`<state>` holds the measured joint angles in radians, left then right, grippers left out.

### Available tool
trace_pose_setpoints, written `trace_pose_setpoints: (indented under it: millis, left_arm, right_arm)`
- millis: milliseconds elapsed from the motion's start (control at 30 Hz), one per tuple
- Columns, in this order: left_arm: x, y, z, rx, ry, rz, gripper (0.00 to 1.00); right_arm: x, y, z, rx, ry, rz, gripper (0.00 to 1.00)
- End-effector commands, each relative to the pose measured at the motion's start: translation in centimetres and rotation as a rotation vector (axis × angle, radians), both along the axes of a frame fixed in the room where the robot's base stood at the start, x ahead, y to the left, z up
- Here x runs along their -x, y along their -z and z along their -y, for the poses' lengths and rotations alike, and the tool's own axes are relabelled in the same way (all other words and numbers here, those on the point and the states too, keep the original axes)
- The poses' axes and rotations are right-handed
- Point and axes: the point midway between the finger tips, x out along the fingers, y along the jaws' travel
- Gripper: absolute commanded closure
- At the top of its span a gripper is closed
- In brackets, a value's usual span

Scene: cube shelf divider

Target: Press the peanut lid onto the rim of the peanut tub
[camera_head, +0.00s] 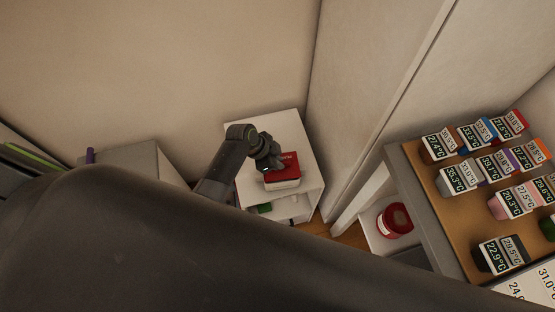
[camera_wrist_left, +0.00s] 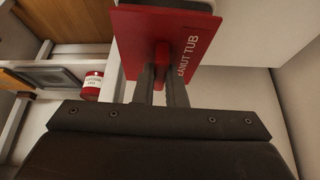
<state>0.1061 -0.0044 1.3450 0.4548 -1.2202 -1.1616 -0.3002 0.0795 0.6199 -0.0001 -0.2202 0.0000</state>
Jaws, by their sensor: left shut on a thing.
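The red peanut lid (camera_head: 287,165) is over a white tub (camera_head: 284,184) on a white cube shelf. My left gripper (camera_head: 266,163) is at the lid's left side. In the left wrist view the lid (camera_wrist_left: 200,45) shows white lettering ending in "NUT TUB". There my left gripper (camera_wrist_left: 162,75) is shut on the lid's red grip. A pale strip of the tub (camera_wrist_left: 190,4) shows beyond the lid. I cannot tell whether the lid touches the tub's rim all round. My right gripper is not in view.
The white cube shelf (camera_head: 312,170) stands against a wall, with a green item (camera_head: 264,208) lower down. A brown-topped table (camera_head: 455,215) holds several temperature-labelled cubes. A dark part of mine covers the lower left.

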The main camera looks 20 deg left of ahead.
Motion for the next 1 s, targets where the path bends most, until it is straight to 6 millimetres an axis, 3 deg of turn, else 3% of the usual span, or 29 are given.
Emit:
trace_pose_setpoints:
  millis: [733, 767, 800, 933, 1000]
  left_arm:
    - [0.0, 1.8, 0.0, 0.0, 0.0, 0.0, 1.0]
    - [0.0, 1.8, 0.0, 0.0, 0.0, 0.0, 0.88]
    - [0.0, 1.7, 0.0, 0.0, 0.0, 0.0, 0.83]
    - [0.0, 1.7, 0.0, 0.0, 0.0, 0.0, 0.66]
    - [0.0, 1.7, 0.0, 0.0, 0.0, 0.0, 0.64]
  right_arm:
    - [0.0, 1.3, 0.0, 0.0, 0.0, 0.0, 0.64]
    - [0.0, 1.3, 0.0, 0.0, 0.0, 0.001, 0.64]
    - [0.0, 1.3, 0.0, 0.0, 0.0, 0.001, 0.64]
    - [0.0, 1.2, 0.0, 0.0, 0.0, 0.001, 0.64]
    - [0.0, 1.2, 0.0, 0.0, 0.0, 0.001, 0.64]
